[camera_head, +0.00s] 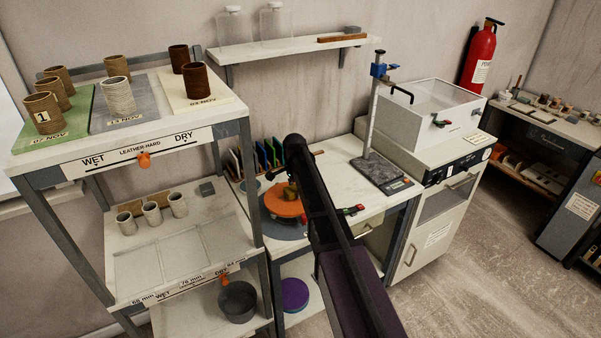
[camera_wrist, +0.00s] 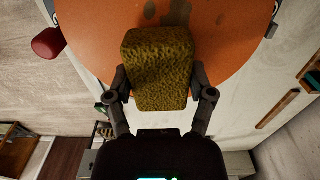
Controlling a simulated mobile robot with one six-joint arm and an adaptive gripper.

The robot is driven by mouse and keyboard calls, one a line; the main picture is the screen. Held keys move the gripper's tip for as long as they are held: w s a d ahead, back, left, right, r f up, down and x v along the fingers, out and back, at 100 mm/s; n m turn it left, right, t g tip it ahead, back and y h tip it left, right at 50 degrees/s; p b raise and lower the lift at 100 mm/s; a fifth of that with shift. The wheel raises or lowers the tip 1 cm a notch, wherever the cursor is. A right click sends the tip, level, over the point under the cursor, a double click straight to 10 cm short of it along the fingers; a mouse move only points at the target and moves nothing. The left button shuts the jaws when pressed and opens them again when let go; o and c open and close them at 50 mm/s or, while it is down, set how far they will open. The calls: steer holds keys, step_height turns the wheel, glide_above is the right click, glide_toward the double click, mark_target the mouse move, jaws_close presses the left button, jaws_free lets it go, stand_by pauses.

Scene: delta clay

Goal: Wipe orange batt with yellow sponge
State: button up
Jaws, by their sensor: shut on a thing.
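The orange batt (camera_head: 281,204) lies flat on the worktable in the head view, partly hidden by my arm. It fills the top of the wrist view (camera_wrist: 105,45), with dark wet-looking smudges near the top edge. My gripper (camera_wrist: 162,80) is shut on the yellow sponge (camera_wrist: 158,62), a mottled olive-yellow block held between both fingers. The sponge overlaps the batt in the wrist view; I cannot tell if it touches the surface. In the head view my arm hides most of the gripper and sponge.
A shelf rack (camera_head: 190,135) with clay cylinders stands left of the worktable. Coloured upright boards (camera_head: 268,153) stand behind the batt. A stand with a scale (camera_head: 382,172) and a clear-lidded white box (camera_head: 428,110) are to the right.

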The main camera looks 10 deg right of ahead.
mark_target(275, 200)
steer(key=shift+d, duration=1.4)
steer(key=shift+s+a+f, duration=0.1)
steer(key=shift+s+a, duration=0.15)
steer(key=shift+a, duration=1.65)
steer(key=shift+s+a, duration=0.2)
steer(key=shift+a, duration=3)
steer(key=shift+w+d, duration=0.15)
steer(key=shift+d, duration=2.45)
steer(key=shift+w+d, duration=0.15)
steer(key=shift+d, duration=2.45)
step_height(275, 200, up, 8)
steer(key=p, duration=0.7)
steer(key=shift+a+f, duration=0.15)
